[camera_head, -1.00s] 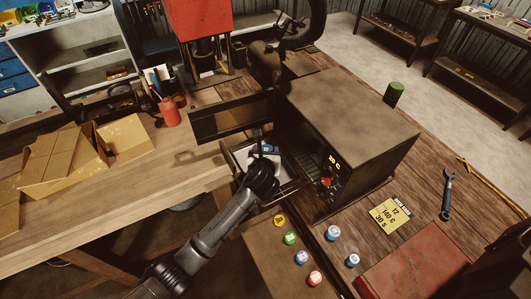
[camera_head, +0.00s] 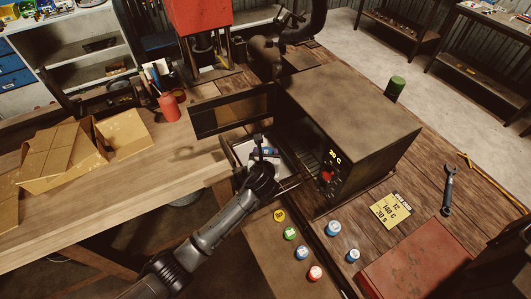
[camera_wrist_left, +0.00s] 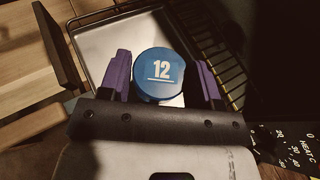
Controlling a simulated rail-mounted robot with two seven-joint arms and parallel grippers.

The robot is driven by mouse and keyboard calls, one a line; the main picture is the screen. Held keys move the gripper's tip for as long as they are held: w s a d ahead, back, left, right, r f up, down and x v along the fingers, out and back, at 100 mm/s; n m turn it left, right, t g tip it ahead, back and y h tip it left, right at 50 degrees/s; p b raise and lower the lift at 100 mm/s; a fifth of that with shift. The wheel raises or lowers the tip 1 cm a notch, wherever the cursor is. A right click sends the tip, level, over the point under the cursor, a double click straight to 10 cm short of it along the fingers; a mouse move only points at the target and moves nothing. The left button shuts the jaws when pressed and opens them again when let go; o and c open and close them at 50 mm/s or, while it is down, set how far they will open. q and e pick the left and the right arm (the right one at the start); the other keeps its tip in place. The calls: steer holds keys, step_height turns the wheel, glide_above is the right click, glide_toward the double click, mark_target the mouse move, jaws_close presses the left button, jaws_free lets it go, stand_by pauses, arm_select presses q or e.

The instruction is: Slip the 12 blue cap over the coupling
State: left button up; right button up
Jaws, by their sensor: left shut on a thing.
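My left gripper (camera_head: 265,150) is over the pale tray (camera_head: 282,163) at the open front of the oven. Its purple fingers are shut on the blue cap marked 12 (camera_wrist_left: 160,73), one on each side. The cap's top with the white 12 faces the left wrist camera, above the tray (camera_wrist_left: 108,48). I cannot make out the coupling; the cap and gripper hide what is beneath. My right gripper is not in view.
The oven (camera_head: 345,120) has its door (camera_head: 233,110) swung open beside the tray; its display reads 20 C. A wire rack (camera_wrist_left: 218,60) lies right of the cap. A yellow card (camera_head: 391,210) shows 12, 140 C, 30 S.

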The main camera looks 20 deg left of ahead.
arm_select(q)
steer(key=o, duration=1)
steer(key=shift+c, duration=0.2)
steer(key=p+v, duration=0.1)
steer(key=v, duration=1.2)
steer(key=shift+s, duration=0.4)
steer(key=shift+d+r, duration=0.1)
steer(key=shift+r, duration=0.05)
